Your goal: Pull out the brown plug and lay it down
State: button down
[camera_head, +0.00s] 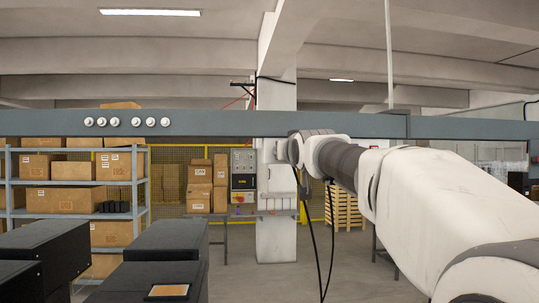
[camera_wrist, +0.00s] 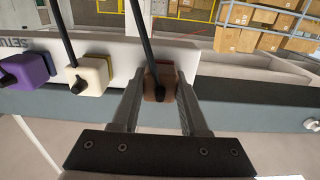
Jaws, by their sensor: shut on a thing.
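The brown plug (camera_wrist: 159,84) sits between the two fingers of my gripper (camera_wrist: 160,78) in the wrist view. The fingers are shut on its sides. A black cable runs from it. It is close against the white panel (camera_wrist: 115,57); I cannot tell whether it is fully seated in a socket. A cream plug (camera_wrist: 90,74) and a purple plug (camera_wrist: 27,69) are in a row to its left, both with black ends. In the head view my gripper is hidden behind my own arm, and the brown plug does not show.
A long grey beam (camera_head: 210,124) crosses the head view, with several white round knobs at left. Dark boxes (camera_head: 165,255) stand low at left. Shelves with cartons (camera_head: 65,198) are behind. Black cables (camera_head: 331,240) hang below my arm.

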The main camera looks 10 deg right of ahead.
jog(key=shift+s+b, duration=1.6)
jog(key=shift+s, duration=1.3)
